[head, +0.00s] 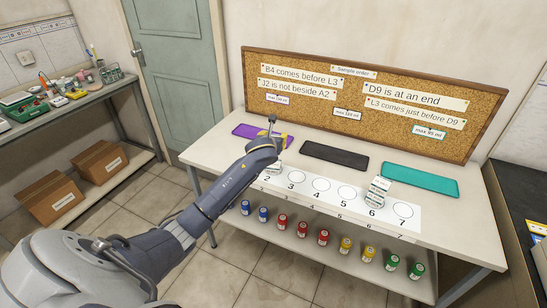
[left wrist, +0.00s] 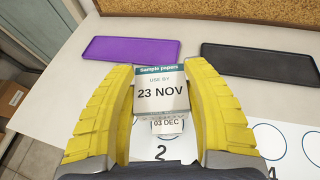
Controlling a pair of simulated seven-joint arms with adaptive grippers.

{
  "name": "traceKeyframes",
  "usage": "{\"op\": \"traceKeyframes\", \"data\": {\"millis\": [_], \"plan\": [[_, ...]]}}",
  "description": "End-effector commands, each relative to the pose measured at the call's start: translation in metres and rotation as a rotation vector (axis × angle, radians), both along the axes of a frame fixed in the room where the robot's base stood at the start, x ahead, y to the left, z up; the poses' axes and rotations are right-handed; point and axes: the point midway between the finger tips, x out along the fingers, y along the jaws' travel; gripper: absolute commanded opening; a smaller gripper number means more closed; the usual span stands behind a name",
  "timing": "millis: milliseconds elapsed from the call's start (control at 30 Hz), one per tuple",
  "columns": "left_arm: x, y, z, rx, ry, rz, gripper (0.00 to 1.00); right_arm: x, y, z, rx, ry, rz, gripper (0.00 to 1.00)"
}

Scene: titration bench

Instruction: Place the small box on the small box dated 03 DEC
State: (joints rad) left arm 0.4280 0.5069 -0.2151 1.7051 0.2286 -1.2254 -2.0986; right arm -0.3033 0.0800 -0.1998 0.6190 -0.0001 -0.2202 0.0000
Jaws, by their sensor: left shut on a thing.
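My left gripper (left wrist: 160,105) is shut on a small box dated 23 NOV (left wrist: 160,90), its yellow fingers on both sides of it. The box has a teal "Sample papers" band on top. Directly below it in the left wrist view shows the small box dated 03 DEC (left wrist: 168,127), mostly hidden by the held box. I cannot tell whether the two boxes touch. They are at the spot numbered 2 on the white strip. In the head view my left gripper (head: 284,136) is over the table's left part, and its arm hides most of this spot.
More small boxes (head: 378,190) stand near spot 6 on the strip (head: 330,207). Purple (left wrist: 130,49), black (head: 334,155) and teal (head: 420,179) trays lie behind it. A corkboard (head: 350,110) with notes stands at the back. Several coloured bottles (head: 323,237) stand on the lower shelf.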

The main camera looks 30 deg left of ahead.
Motion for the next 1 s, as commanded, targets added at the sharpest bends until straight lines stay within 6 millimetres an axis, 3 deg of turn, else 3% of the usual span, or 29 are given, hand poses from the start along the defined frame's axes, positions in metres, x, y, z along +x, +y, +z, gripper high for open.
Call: {"op": "traceKeyframes", "data": {"millis": [200,467,800,1000], "plan": [[0.000,0.000,-0.036,0.001,0.001,0.001,0.20,0.002,0.000,0.000,0.000,-0.002,0.000,0.44],[0.000,0.000,-0.050,0.000,-0.001,0.000,0.20,0.004,0.000,0.000,0.000,-0.004,0.000,0.44],[0.000,0.000,-0.087,0.000,0.000,0.000,0.20,0.004,0.000,0.000,0.001,-0.005,0.000,0.44],[0.000,0.000,-0.092,0.000,-0.001,0.000,0.20,0.004,0.000,0.000,0.001,-0.005,0.000,0.44]]}}
